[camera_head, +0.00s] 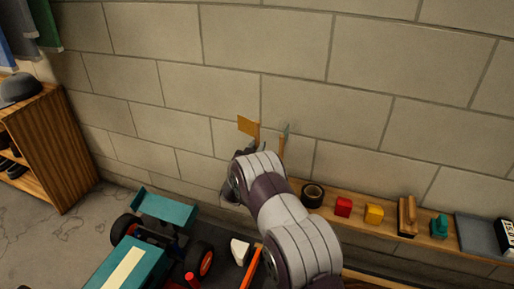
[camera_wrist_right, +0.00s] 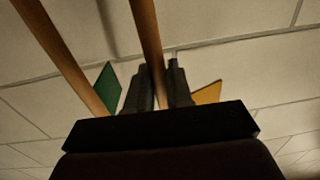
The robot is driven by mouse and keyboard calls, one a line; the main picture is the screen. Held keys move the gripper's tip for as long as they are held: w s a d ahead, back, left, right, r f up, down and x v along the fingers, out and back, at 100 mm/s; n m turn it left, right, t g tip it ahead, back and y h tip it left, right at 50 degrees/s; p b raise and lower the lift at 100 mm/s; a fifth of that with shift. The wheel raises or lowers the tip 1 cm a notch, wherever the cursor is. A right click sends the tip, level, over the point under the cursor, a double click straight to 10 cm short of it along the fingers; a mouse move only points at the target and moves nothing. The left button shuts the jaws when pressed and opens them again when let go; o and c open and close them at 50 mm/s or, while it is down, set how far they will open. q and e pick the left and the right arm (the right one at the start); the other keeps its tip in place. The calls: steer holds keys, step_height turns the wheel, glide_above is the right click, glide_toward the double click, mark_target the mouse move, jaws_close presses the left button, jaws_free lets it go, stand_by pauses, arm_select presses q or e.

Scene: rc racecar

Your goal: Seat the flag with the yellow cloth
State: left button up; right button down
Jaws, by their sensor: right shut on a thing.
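The flag with the yellow cloth (camera_head: 247,126) shows in the head view in front of the block wall, just above my right wrist. Its cloth also shows in the right wrist view (camera_wrist_right: 208,94), to the right of the fingers. My right gripper (camera_wrist_right: 160,88) is shut on a wooden pole (camera_wrist_right: 147,40), which appears to be this flag's. A second flag pole (camera_head: 282,145) stands to the right, apart from the gripper. In the wrist view it is at left (camera_wrist_right: 62,55), with a green cloth (camera_wrist_right: 108,88). Both lower pole ends are hidden. My left gripper is not in view.
A wooden ledge along the wall holds black tape (camera_head: 312,194), a red block (camera_head: 343,206), a yellow block (camera_head: 373,214), a brush (camera_head: 407,216) and a teal item (camera_head: 439,226). A teal racecar (camera_head: 125,262) stands lower left. A wooden shelf (camera_head: 62,150) stands left.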

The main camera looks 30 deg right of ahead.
steer(key=shift+f+b, duration=1.1)
steer(key=shift+f, duration=0.5)
steer(key=c, duration=0.9)
jaws_free()
steer(key=shift+c, duration=0.2)
steer(key=shift+a, duration=0.1)
steer(key=p+v, duration=0.5)
steer(key=v, duration=0.7)
steer(key=shift+s, duration=0.3)
steer(key=shift+a, duration=0.15)
